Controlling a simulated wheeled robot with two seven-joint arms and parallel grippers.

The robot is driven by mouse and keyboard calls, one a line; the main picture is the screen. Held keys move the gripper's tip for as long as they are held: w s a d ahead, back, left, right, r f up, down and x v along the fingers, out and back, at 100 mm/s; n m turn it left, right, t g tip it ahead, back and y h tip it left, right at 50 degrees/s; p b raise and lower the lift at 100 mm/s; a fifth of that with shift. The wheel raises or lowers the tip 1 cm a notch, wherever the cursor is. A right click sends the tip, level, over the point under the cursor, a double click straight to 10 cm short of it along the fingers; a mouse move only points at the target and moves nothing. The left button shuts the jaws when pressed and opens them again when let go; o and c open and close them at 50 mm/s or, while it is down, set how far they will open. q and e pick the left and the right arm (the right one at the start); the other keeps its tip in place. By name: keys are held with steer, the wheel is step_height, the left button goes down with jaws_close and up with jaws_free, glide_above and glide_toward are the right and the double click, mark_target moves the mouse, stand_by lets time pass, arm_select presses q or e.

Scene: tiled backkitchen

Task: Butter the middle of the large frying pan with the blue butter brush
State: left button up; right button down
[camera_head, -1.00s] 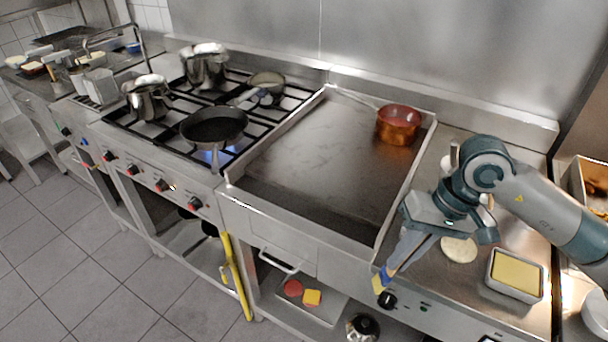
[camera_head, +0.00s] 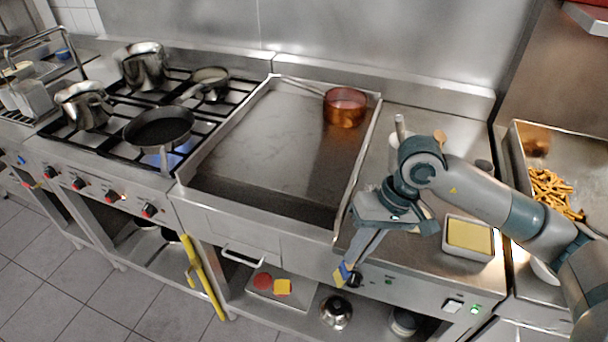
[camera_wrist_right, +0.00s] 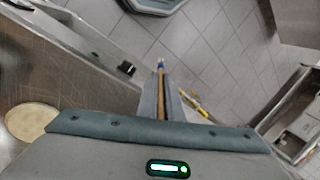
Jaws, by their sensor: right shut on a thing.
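The dark large frying pan (camera_head: 158,128) sits on the front right burner of the stove, with a blue flame under it. A smaller pan (camera_head: 210,82) stands behind it. My right gripper (camera_head: 358,258) is shut on the blue butter brush (camera_head: 343,274), in front of the right counter's front edge. The brush's blue and yellowish end points down. In the wrist view the brush (camera_wrist_right: 161,88) lies between the fingers, its far end over the floor. A metal tray of yellow butter (camera_head: 470,236) stands on the counter to the right of the gripper. My left gripper is out of view.
A flat griddle (camera_head: 270,150) with raised edges lies between stove and gripper, a copper pot (camera_head: 345,107) at its back right. Pots (camera_head: 84,105) stand on the left burners. A fries tray (camera_head: 550,190) is at the right.

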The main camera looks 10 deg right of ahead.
steer(key=s+f, duration=0.3)
steer(key=f, duration=0.6)
steer(key=shift+f, duration=0.2)
steer(key=shift+d+r, duration=0.1)
steer(key=shift+r, duration=0.05)
